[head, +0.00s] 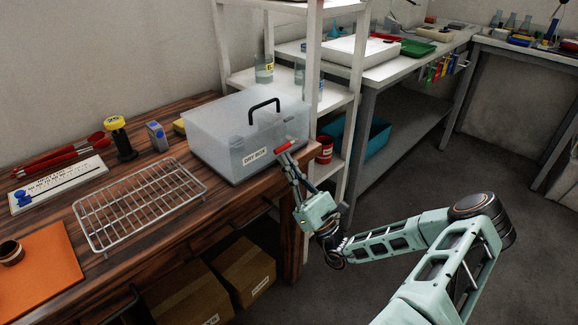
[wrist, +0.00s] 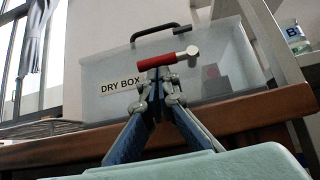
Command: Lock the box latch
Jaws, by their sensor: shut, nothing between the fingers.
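The dry box (head: 225,135) is a translucent bin with a black lid handle (head: 263,104) and a "DRY BOX" label. It stands at the right end of the wooden bench. Its latch (head: 284,147), a red bar with a metal end, is on the box front. In the wrist view the latch (wrist: 165,59) lies almost level, its metal end to the right. My gripper (head: 286,159) is shut and empty, with its tips just below the latch. In the wrist view the gripper tips (wrist: 160,74) overlap the latch's lower edge; I cannot tell whether they touch.
A wire rack (head: 140,205) lies left of the box on the bench. A grey-blue device (head: 157,136) and a yellow-topped black stand (head: 119,138) are behind it. A white shelf (head: 330,100) stands close on the box's right. The floor (head: 400,190) beyond my arm is clear.

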